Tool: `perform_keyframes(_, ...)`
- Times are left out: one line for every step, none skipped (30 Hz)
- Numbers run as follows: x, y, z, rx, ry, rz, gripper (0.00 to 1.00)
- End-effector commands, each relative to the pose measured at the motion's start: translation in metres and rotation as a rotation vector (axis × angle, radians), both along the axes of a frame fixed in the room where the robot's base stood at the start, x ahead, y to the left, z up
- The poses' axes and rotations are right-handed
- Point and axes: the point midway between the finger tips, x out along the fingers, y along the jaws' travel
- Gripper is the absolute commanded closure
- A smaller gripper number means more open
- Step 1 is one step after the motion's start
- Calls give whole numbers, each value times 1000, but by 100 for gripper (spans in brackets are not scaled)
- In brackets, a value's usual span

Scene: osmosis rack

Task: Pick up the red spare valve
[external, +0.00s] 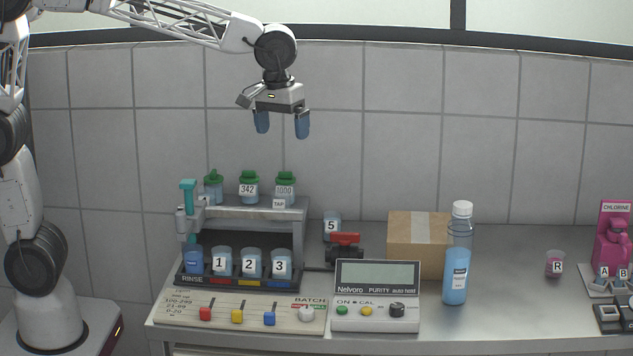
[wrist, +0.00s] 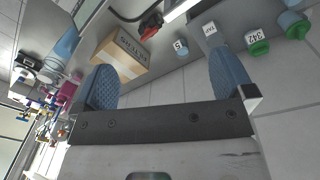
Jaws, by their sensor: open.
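The red valve (external: 345,240) has a red handle on a dark body. It lies on the bench behind the purity meter (external: 376,320) and to the right of the rack; the meter partly hides its lower part. In the wrist view the red valve (wrist: 151,30) shows near the top, beyond the fingers. My gripper (external: 282,127) is open and empty, with two blue fingers pointing down. It hangs high above the rack, up and to the left of the valve. The wrist view shows both fingers of my gripper (wrist: 166,78) apart.
The rack (external: 250,214) holds green-capped bottles above and numbered cups below. A cup marked 5 (external: 331,225) stands close behind the valve. A cardboard box (external: 417,243) and a blue bottle (external: 456,275) stand to its right.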

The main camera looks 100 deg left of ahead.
Motion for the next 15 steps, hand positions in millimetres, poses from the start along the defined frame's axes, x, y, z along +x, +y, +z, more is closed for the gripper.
perform_keyframes(14,7,-4,-3,8,39,0)
perform_keyframes(21,11,-6,-5,12,64,0)
perform_keyframes(31,17,-8,-8,17,98,0)
perform_keyframes(38,21,-10,-9,21,123,0)
perform_keyframes(45,25,-12,-12,24,149,0)
perform_keyframes(55,30,-15,-12,29,183,0)
perform_keyframes(62,35,-17,-15,32,207,0)
perform_keyframes(68,39,-19,-16,34,230,0)
perform_keyframes(75,43,-21,-18,37,258,0)
perform_keyframes(81,46,-23,-18,40,276,0)
perform_keyframes(84,49,-25,-19,42,292,0)
perform_keyframes(90,52,-27,-19,44,313,0)
perform_keyframes(94,54,-28,-20,47,326,0)
perform_keyframes(97,57,-30,-21,49,339,0)
perform_keyframes(101,60,-32,-22,51,356,0)
